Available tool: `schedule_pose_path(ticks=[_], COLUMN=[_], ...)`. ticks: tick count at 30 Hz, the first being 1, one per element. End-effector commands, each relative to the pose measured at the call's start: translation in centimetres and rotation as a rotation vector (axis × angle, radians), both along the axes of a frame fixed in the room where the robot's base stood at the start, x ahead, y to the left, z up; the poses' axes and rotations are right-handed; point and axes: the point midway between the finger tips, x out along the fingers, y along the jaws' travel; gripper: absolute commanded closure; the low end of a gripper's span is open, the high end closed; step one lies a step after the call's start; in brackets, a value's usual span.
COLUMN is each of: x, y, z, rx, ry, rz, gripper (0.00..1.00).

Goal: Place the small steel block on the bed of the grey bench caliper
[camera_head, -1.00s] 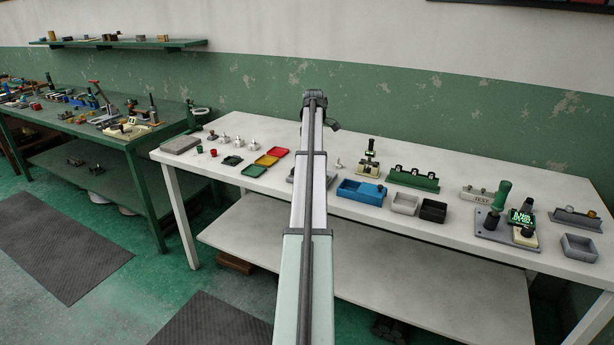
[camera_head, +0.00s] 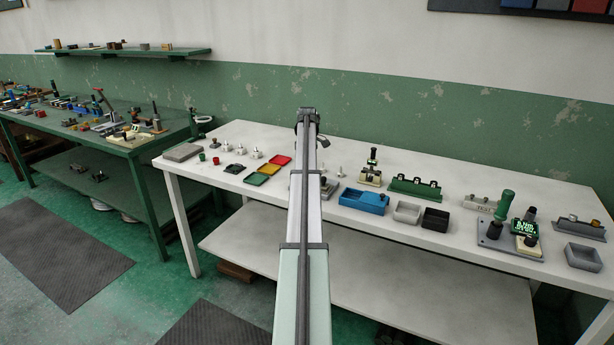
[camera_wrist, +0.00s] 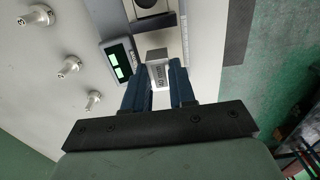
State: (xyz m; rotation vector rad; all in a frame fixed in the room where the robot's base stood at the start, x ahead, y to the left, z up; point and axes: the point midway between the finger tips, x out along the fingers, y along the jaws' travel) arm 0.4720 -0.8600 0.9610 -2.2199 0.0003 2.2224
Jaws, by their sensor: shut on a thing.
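The small steel block (camera_wrist: 157,57) is a pale metal cube with dark lettering on one face. In the wrist view my gripper (camera_wrist: 160,76) is shut on it, with a dark blue finger on either side. Beyond the block in the wrist view is the grey bench caliper (camera_wrist: 171,19), with a green-lit display (camera_wrist: 119,62) at its left. I cannot tell whether the block touches the caliper. In the head view the caliper (camera_head: 329,189) shows only partly beside my arm, which hides my gripper and the block.
White knobbed pieces (camera_wrist: 68,67) stand left of the caliper in the wrist view.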

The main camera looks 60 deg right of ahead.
Motion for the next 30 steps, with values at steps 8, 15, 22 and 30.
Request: schedule_pose_path(ticks=[8,15,22,30], x=[0.0,0.0,0.0,0.0], y=[0.0,0.0,0.0,0.0], z=[-2.5,-4.1,-4.1,-4.3], rx=[0.0,-0.001,-0.001,-0.001], ry=[0.0,-0.001,-0.001,0.0], rz=[0.0,0.001,0.001,0.001], gripper=[1.0,1.0,1.0,0.58])
